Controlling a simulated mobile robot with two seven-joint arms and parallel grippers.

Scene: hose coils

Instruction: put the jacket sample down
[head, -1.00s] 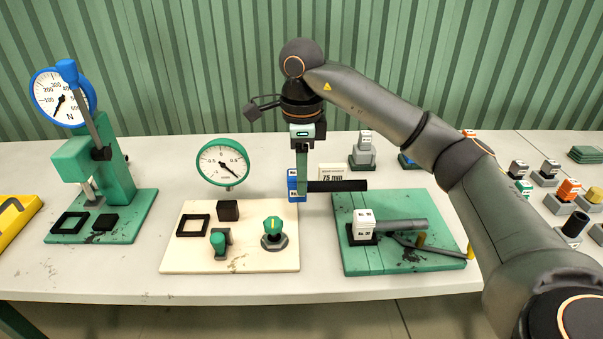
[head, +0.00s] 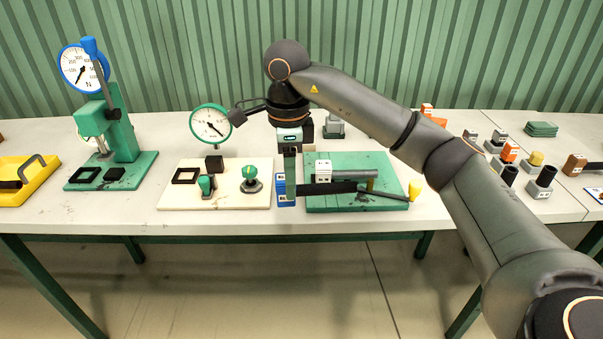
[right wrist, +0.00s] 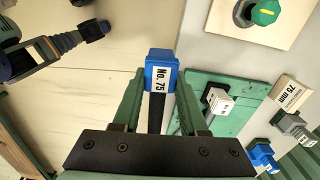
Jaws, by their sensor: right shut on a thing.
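The jacket sample is a blue block (head: 282,191) marked No. 75 with a black tube (head: 328,188) extending to the right. My right gripper (head: 290,172) points down and is shut on it. The blue block also shows in the right wrist view (right wrist: 161,72), between the fingers. The tube appears in front of a white block (head: 323,170) with a grey tube on the green board (head: 385,160). I cannot tell whether the sample touches the bench. The fingers of my left gripper are out of view.
A cream board (head: 225,203) with a green-rimmed gauge (head: 211,124) is left of the sample. Farther left are a green press (head: 122,130) and a yellow tray (head: 22,195). Several small samples stand at the right. The bench's front edge is close below.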

